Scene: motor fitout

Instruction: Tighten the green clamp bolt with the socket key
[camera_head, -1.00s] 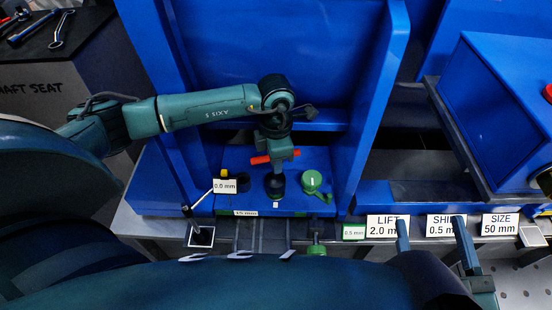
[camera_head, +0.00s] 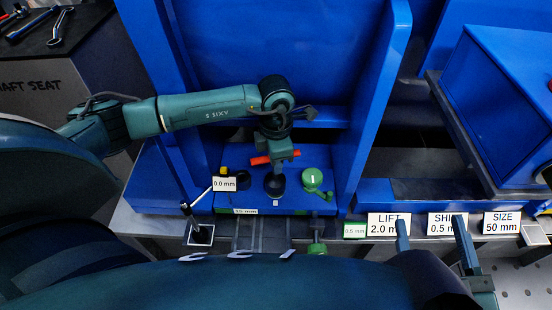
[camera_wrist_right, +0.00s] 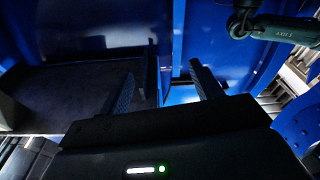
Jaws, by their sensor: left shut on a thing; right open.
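My left gripper (camera_head: 278,152) reaches down into the blue bay and is shut on a tool with a red-orange crossbar (camera_head: 262,160), which looks like the socket key. Its lower end is at or just above a dark round part (camera_head: 275,185); whether they touch is unclear. A green round part with a short arm (camera_head: 313,179) stands just right of it, and another green piece (camera_head: 317,248) is at the front edge. I cannot tell which one is the clamp bolt. My right gripper (camera_head: 433,238) is open and empty at the front right; its two fingers also show apart in the wrist view (camera_wrist_right: 160,88).
A blue upright wall (camera_head: 375,110) bounds the bay on the right. Signs reading LIFT (camera_head: 388,220), SHIM (camera_head: 440,222) and SIZE (camera_head: 500,222) line the front. A small lever (camera_head: 200,205) stands at left, beside a 0.0 mm tag (camera_head: 224,184). Wrenches (camera_head: 58,28) lie on a dark bench.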

